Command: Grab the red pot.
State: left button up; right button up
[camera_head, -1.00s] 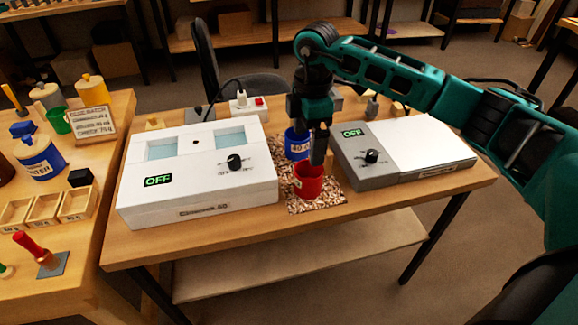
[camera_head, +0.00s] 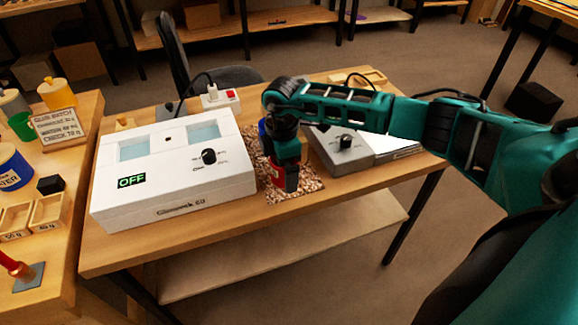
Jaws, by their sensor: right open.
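The red pot (camera_head: 269,178) stands on the speckled mat (camera_head: 305,184) on the middle table, between the two white devices. My right gripper (camera_head: 291,186) points down right at the pot and covers much of it. Its jaws are open, but I cannot tell whether the pot is between them. The blue pot (camera_head: 262,129) shows only as a sliver behind my right gripper. My left gripper is out of view.
The white device with the OFF display (camera_head: 180,165) stands close on the left. The grey-and-white device (camera_head: 345,150) stands on the right, partly under my right arm. A power strip (camera_head: 221,97) lies behind. The table's front edge is clear.

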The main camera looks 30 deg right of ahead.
jog(key=shift+f, duration=0.15)
jog(key=c, duration=1.1)
